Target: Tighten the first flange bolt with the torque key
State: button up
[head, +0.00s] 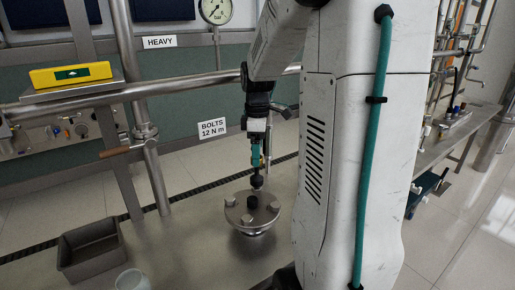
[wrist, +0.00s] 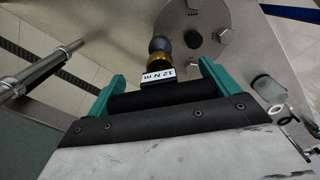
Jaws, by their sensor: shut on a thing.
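The torque key (wrist: 158,64) has a black handle, a gold collar, a dark round socket and a "12 N m" label. My gripper (wrist: 160,84) is shut on its handle, between teal fingers. In the head view my gripper (head: 257,152) points down and the key's socket (head: 257,181) hangs over the far side of the round steel flange (head: 260,214). The flange carries several hex bolts, one at its front (head: 246,219), and a dark centre piece (head: 252,202). The far bolt is hidden, so I cannot tell whether the socket touches it.
A grey bin (head: 88,251) and a pale cup (head: 132,281) stand at the bench's left front. Pipes and a gauge (head: 215,10) stand behind. My arm hides the bench to the right.

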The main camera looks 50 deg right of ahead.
dwell(0.4)
jog(key=shift+f, duration=0.95)
dwell(0.3)
jog(key=shift+f, duration=0.45)
jog(key=m, duration=0.2)
jog(key=shift+m, duration=0.4)
jog(key=shift+r, duration=3.05)
jog(key=c, duration=0.4)
